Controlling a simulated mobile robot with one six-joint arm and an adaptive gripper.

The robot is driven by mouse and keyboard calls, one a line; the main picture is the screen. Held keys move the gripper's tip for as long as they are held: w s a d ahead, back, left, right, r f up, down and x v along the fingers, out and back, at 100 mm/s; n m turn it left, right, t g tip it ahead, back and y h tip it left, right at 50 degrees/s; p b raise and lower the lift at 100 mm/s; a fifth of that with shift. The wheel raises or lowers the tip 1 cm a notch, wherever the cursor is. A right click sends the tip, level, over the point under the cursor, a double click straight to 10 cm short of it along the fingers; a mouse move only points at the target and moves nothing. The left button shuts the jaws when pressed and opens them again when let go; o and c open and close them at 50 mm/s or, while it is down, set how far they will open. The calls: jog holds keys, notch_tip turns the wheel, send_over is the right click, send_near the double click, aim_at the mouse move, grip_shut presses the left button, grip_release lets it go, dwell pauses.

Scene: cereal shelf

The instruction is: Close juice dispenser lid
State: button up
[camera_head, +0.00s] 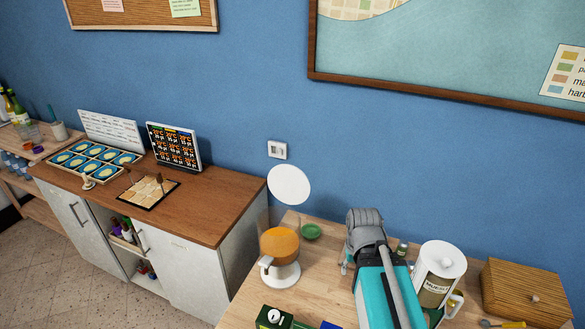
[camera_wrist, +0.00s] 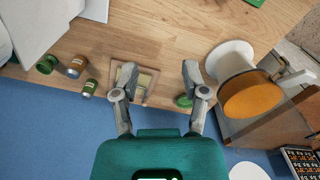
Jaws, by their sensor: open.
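The juice dispenser (camera_head: 279,272) stands on the wooden table, with orange juice in a clear vessel on a white base. Its round white lid (camera_head: 289,185) is raised and stands nearly upright behind and above the vessel. In the wrist view the dispenser (camera_wrist: 252,97) is at the right, and the lid (camera_wrist: 249,172) is partly cut off at the bottom edge. My gripper (camera_wrist: 160,75) is open and empty, with its two fingers apart above the table. In the head view my gripper (camera_head: 364,222) is to the right of the dispenser, clear of it and the lid.
A small green dish (camera_head: 311,231) lies between dispenser and gripper. A white muesli canister (camera_head: 438,274) and a wooden box (camera_head: 525,292) stand on the right. Several small cans (camera_wrist: 75,67) show in the wrist view. The blue wall is close behind the lid.

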jog(key=shift+o, duration=0.4)
jog(key=m+y+b, duration=0.1)
jog(key=y+b, duration=0.6)
jog(key=y, duration=1.2)
send_near(292, 168)
jog(key=w+d, duration=0.1)
jog(key=w+d+f, duration=0.1)
jog(key=w+d, duration=0.1)
jog(key=shift+w+d+f, duration=0.1)
jog(key=shift+d+f, duration=0.25)
jog(key=shift+a+h, duration=0.15)
jog(key=shift+h, duration=0.15)
jog(key=a, duration=1.3)
jog(key=shift+a+r+p, duration=0.25)
jog(key=shift+a+p, duration=0.05)
